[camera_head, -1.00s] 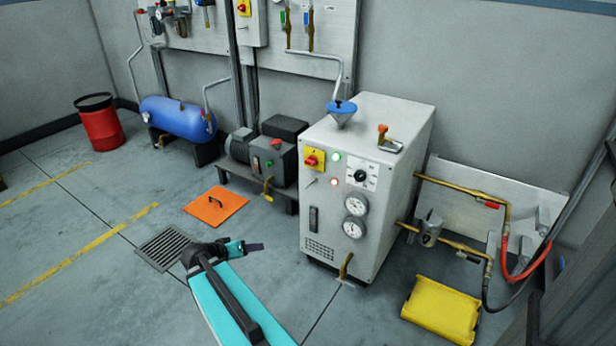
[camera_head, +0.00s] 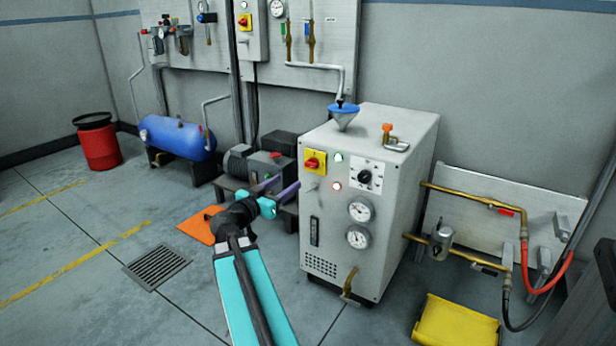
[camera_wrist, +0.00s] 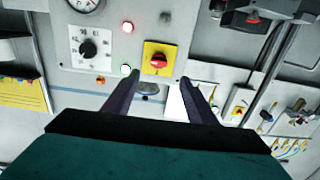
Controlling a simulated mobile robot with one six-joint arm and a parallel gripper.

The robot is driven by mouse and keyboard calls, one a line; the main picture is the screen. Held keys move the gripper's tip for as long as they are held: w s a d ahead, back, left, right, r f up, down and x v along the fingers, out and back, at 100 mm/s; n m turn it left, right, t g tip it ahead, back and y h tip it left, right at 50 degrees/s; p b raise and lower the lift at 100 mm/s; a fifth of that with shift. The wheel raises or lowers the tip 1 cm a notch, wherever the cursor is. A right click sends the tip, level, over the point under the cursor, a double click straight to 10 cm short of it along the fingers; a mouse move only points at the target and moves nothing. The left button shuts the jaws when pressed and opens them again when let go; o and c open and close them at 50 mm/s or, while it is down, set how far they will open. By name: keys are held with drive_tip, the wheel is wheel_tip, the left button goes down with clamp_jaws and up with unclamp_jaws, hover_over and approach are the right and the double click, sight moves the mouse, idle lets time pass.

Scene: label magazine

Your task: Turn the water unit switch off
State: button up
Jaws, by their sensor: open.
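The water unit (camera_head: 395,150) is a light grey cabinet right of centre in the head view. Its switch (camera_head: 314,161) is a red knob on a yellow plate, high on the front panel's left. The knob also shows in the wrist view (camera_wrist: 158,61), lying roughly crosswise. My gripper (camera_head: 283,187) is in front of the panel, left of and a little below the switch in the head view. In the wrist view its two dark purple fingers (camera_wrist: 157,88) are apart and empty. The switch lies beyond and between them, with no contact visible.
A pale green lamp (camera_head: 338,158), a lit red lamp (camera_head: 336,186), a black dial (camera_head: 364,177) and gauges (camera_head: 360,211) share the panel. A pump (camera_head: 262,165) stands close behind my gripper. A yellow bin (camera_head: 455,322) lies on the floor at right.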

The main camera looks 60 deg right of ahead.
sight(309, 166)
drive_tip(key=shift+s+d+r, duration=0.1)
drive_tip(key=shift+d+r, duration=0.05)
drive_tip(key=shift+r, duration=0.1)
drive_tip(key=shift+d+b, duration=1.75)
drive_tip(key=shift+d, duration=5.15)
drive_tip(key=shift+c, duration=0.6)
